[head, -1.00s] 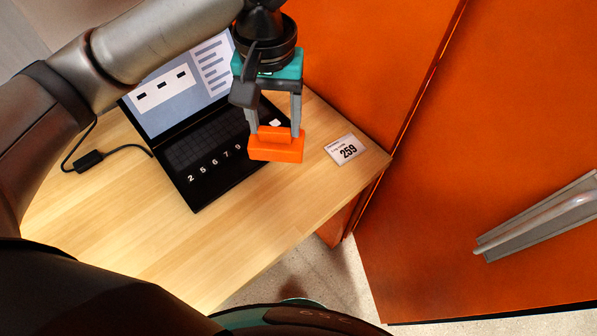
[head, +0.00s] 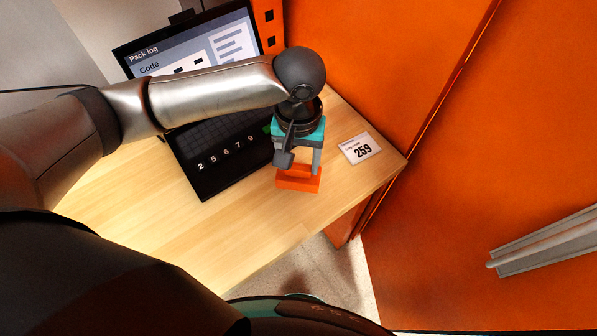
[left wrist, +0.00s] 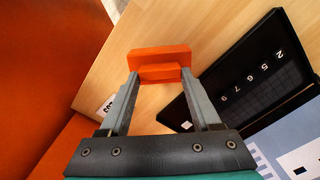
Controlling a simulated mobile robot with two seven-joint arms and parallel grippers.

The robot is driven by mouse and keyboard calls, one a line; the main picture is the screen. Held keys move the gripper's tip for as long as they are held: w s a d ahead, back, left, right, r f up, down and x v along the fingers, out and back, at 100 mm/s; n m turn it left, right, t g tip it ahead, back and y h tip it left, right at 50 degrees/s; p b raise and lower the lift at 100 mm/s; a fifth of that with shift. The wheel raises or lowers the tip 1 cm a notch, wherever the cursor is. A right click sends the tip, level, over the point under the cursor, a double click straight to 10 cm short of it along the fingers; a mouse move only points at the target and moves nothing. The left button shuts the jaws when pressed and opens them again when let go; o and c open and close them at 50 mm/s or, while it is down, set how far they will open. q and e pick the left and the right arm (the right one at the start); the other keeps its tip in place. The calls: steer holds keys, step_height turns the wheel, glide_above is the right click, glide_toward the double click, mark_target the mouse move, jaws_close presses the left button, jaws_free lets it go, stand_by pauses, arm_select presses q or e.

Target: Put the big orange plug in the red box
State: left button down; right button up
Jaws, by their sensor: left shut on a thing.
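The big orange plug (head: 298,178) is held between the fingers of my left gripper (head: 299,170), which is shut on it. In the left wrist view the orange plug (left wrist: 160,62) sits at the fingertips of the left gripper (left wrist: 158,78), above the wooden table. I cannot tell whether the plug touches the table. No red box shows in either view. My right gripper is not in view.
A white card marked 259 (head: 361,149) lies near the table's right corner. Orange cabinet doors (head: 480,150) with a grey handle (head: 545,243) stand to the right.

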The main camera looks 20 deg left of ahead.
mark_target(299, 173)
arm_select(q)
steer(key=shift+f+b, duration=0.4)
steer(key=shift+f, duration=1.8)
steer(key=shift+f, duration=0.15)
steer(key=shift+c, duration=0.5)
jaws_free()
